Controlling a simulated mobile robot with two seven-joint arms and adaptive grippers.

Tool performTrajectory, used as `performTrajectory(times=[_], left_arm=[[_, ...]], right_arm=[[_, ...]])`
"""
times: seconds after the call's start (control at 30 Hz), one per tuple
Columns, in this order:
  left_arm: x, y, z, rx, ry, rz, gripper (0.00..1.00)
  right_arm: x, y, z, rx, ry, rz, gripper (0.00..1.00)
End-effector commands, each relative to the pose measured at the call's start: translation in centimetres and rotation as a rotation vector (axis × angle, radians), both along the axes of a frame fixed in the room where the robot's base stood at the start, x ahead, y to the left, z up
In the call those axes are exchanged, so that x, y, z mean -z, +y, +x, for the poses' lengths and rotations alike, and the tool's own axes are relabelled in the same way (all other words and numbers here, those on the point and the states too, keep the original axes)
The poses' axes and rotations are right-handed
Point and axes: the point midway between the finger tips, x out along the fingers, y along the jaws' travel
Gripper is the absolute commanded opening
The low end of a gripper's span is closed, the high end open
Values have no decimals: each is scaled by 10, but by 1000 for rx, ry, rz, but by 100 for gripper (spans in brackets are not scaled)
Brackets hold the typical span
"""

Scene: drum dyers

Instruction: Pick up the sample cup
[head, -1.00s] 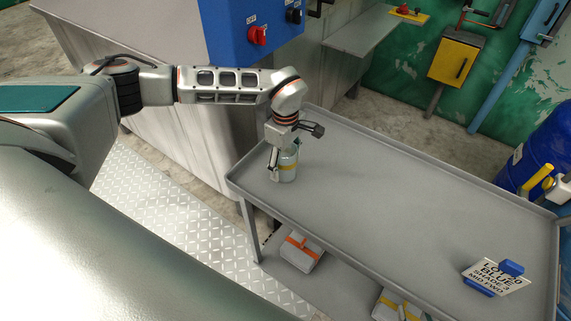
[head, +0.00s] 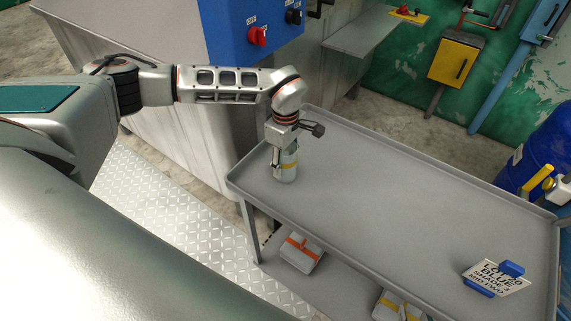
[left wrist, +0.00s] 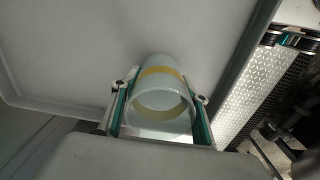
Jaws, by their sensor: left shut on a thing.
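The sample cup (head: 287,168) is pale grey-green with a yellow band, and stands upright at the near left corner of the grey cart top (head: 400,205). My left gripper (head: 281,168) points down over it with its fingers on either side. In the left wrist view the cup (left wrist: 162,88) sits between the two fingers of the gripper (left wrist: 160,115), its open rim towards the camera. The gripper is shut on the cup. I cannot tell whether the cup's base touches the cart top. My right gripper is in neither view.
A sign with blue clips (head: 497,277) lies at the cart's right end. White boxes (head: 300,252) with orange and yellow straps sit on the lower shelf. A blue drum (head: 545,150) stands at the right. The cart's middle is clear; its edge has a raised lip.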

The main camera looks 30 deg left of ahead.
Motion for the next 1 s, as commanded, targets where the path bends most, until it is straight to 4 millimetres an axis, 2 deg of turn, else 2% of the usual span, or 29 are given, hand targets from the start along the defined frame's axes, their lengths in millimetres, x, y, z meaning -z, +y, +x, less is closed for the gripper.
performTrajectory(times=[0.17, 0.5, 0.7, 0.8, 1.0], left_arm=[[-28, 0, 2, 1, -6, 0, 22], [-120, 0, 2, 2, -8, 0, 22], [-163, 0, 1, 1, -6, 0, 22], [-177, 0, 1, 1, -4, 0, 22], [-190, 0, 0, 0, -2, 1, 22]], right_arm=[[1, 0, 0, 0, 1, 0, 40], [2, 0, 0, 0, -1, 0, 40], [1, 1, 1, 0, -4, 2, 40], [1, 1, 1, 0, -5, 2, 40], [1, 1, 1, 0, -5, 2, 40]])
